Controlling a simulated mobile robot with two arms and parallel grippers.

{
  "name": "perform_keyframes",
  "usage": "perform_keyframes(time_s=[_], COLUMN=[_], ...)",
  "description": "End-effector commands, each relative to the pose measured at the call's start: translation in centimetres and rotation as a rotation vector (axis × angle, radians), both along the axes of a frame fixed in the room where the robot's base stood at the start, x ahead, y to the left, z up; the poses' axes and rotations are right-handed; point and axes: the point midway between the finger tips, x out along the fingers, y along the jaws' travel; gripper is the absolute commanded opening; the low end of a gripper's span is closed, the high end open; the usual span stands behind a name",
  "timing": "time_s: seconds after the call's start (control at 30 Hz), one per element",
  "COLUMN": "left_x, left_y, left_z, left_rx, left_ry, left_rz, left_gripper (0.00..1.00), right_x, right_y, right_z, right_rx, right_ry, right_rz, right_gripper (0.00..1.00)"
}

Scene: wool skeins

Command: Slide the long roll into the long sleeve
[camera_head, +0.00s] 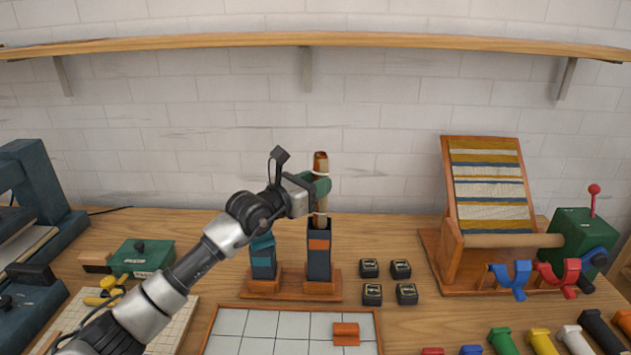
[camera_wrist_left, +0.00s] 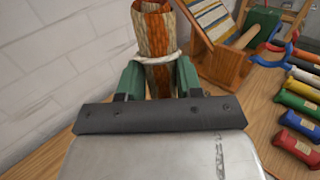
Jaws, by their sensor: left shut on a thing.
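The long roll (camera_head: 321,165) is brown and cream, tied with white bands, and stands upright. My left gripper (camera_head: 320,186) is shut on its upper part; in the left wrist view the green fingers (camera_wrist_left: 160,78) press on both sides of the roll (camera_wrist_left: 155,35). The long sleeve (camera_head: 319,263) is a dark upright box with an orange band on a wooden base. The roll's lower end is at the sleeve's mouth; how far it reaches inside is hidden by the walls. My right gripper is not in view.
A shorter dark sleeve with a teal band (camera_head: 263,262) stands left of the long one on the same base (camera_head: 290,293). Several small black boxes (camera_head: 372,293) are to the right. A tiled tray (camera_head: 270,325) lies in front. A loom (camera_head: 490,200) stands at the right.

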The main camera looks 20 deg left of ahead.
Motion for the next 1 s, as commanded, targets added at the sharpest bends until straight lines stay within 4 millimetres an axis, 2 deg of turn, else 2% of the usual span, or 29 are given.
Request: perform_keyframes(time_s=[0.03,1.0], left_x=[0.0,0.0], left_y=[0.0,0.0], left_z=[-0.7,-8.5], left_rx=[-0.001,-0.001], left_ry=[0.000,0.000], left_rz=[0.000,0.001], left_gripper=[0.12,0.12], right_x=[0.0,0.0], right_y=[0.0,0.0], right_z=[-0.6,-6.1], right_rx=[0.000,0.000], right_ry=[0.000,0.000], right_rz=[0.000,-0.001], right_gripper=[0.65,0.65])
